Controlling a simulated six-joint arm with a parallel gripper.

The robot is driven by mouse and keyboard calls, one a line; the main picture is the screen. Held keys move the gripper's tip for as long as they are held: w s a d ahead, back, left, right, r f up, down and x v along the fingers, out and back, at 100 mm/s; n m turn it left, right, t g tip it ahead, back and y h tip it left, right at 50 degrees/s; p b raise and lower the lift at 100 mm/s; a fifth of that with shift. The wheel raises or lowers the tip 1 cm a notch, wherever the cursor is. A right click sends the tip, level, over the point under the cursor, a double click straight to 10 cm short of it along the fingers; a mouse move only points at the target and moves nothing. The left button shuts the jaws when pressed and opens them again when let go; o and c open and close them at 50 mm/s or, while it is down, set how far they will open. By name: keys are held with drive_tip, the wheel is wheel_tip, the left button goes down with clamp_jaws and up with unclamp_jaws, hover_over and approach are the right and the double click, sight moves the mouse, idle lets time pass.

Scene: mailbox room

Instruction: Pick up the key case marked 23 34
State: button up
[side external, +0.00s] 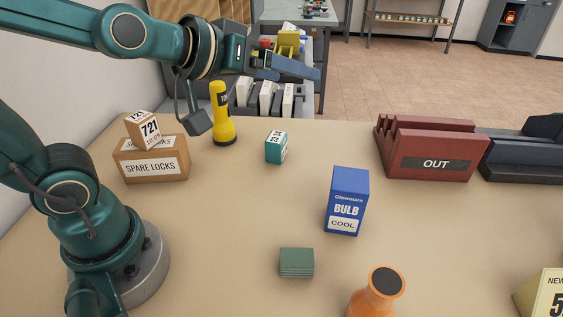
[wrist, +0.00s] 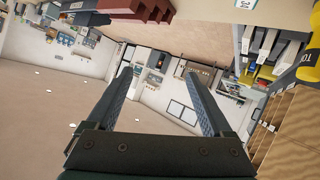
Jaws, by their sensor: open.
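The key case (side external: 276,148) is a small teal box with a white label of dark digits, which looks like 23 34. It stands on the tan table, right of the yellow flashlight, with nothing touching it. In the wrist view a small part with a white label, likely the same case (wrist: 246,4), shows at the top edge, mostly cut off. My gripper (side external: 308,72) is open and empty, raised above the table's far side, beyond and above the case. In the wrist view its two fingers (wrist: 158,75) are spread apart with only the distant room between them.
A yellow flashlight (side external: 222,115) stands upright left of the case. The spare locks box (side external: 150,165) carries a 721 box (side external: 143,130). A blue bulb box (side external: 347,202), green stack (side external: 297,262), orange object (side external: 378,293) and OUT tray (side external: 430,150) surround open table.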

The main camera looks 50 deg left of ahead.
drive_tip(key=w+a+f+n+y, duration=0.1)
drive_tip(key=w+a+n+y, duration=0.1)
drive_tip(key=w, duration=0.2)
drive_tip(key=n+y, duration=0.2)
drive_tip(key=y, duration=0.3)
hover_over(272, 145)
drive_tip(key=w+d, duration=0.1)
wheel_tip(272, 145, down, 11)
drive_tip(key=shift+w+f, duration=0.1)
drive_tip(key=shift+f, duration=0.05)
drive_tip(key=shift+m+g, duration=0.5)
drive_tip(key=shift+g, duration=0.3)
drive_tip(key=f, duration=0.2)
drive_tip(key=s+f, duration=0.1)
drive_tip(key=f, duration=0.2)
drive_tip(key=s+f, duration=0.1)
drive_tip(key=f, duration=0.2)
drive_tip(key=shift+s+a, duration=0.1)
drive_tip(key=shift+s, duration=0.1)
drive_tip(key=shift+x, duration=2.5)
clamp_jaws()
drive_tip(key=shift+r, duration=0.1)
